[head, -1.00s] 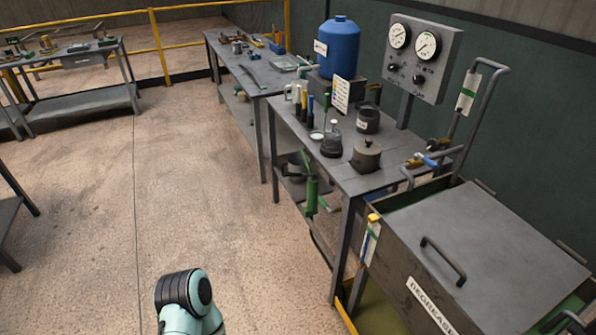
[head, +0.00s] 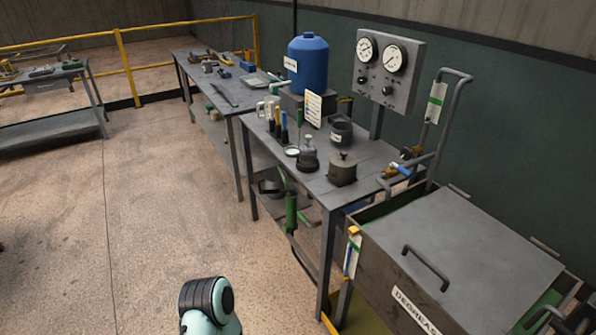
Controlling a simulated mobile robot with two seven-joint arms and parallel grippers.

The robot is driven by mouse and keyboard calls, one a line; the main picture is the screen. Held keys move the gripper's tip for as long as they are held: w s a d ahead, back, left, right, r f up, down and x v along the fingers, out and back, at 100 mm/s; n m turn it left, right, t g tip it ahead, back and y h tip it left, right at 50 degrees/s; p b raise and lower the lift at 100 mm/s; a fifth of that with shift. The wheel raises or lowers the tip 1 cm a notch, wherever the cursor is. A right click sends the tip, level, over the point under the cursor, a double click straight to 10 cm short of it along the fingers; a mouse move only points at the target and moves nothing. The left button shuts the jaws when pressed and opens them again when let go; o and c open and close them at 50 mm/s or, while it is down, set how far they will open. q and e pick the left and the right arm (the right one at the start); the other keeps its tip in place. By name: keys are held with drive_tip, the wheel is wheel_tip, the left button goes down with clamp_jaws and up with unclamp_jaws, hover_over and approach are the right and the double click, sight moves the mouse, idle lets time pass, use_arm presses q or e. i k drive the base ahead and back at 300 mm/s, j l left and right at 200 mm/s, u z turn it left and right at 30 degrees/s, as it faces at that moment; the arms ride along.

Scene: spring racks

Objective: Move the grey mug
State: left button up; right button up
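A dark grey, round, open-topped vessel with a white label (head: 341,132) stands upright on the near workbench (head: 375,153), in front of the gauge panel. A small grey cup-like thing (head: 207,67) stands on the farther bench. I cannot tell from this distance which of these is the grey mug. One of my arm links shows at the bottom of the head view, but neither gripper is in view.
A degreaser cabinet (head: 465,245) with a handle blocks the right front. Open floor (head: 150,200) lies to the left.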

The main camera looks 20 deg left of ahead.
sight(272, 179)
drive_tip(key=i+j+z, duration=0.15)
drive_tip(key=j+z, duration=0.35)
drive_tip(key=i+j+z, duration=0.1)
drive_tip(key=j+z, duration=0.2)
drive_tip(key=z, duration=0.2)
drive_tip(key=j+z, duration=0.4)
drive_tip(key=j, duration=0.65)
drive_tip(key=k+j+z, duration=0.1)
drive_tip(key=j, duration=0.45)
drive_tip(key=k+j+z, duration=0.1)
drive_tip(key=j, duration=0.4)
drive_tip(key=k+j, duration=0.1)
drive_tip(key=j, duration=1)
drive_tip(key=k+j, duration=0.15)
drive_tip(key=j, duration=0.4)
drive_tip(key=k+j, duration=0.1)
drive_tip(key=j, duration=0.45)
drive_tip(key=j+z, duration=0.1)
drive_tip(key=j, duration=0.45)
drive_tip(key=k, duration=0.05)
